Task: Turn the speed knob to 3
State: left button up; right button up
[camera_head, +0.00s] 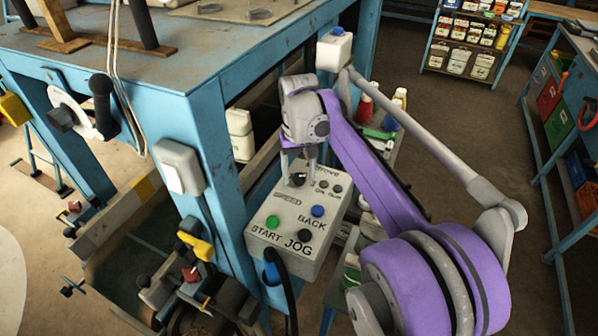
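The control box (265,222) is pale grey, with printed START, JOG, BACK and SPEED labels. The speed knob (297,180) is a black round knob on its far part; its pointer and scale cannot be read here. My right gripper (298,172) points down over the knob, one finger on each side of it. The fingers are apart, and I cannot tell whether they touch the knob. The gripper hides part of the panel behind it. My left gripper is not in view.
Green (272,222), black (305,235) and blue (317,211) buttons sit close by on the box. A blue machine frame (210,130) stands to the left. Shelves with bottles (470,40) stand at the back right. Open floor lies right of my arm.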

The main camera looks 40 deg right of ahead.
aim_at(299, 176)
jog(key=shift+r, duration=0.1)
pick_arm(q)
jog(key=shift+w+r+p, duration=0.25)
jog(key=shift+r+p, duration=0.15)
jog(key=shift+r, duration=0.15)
pick_arm(e)
notch_tip(299, 176, up, 11)
jog(key=shift+f, duration=0.2)
dwell(0.3)
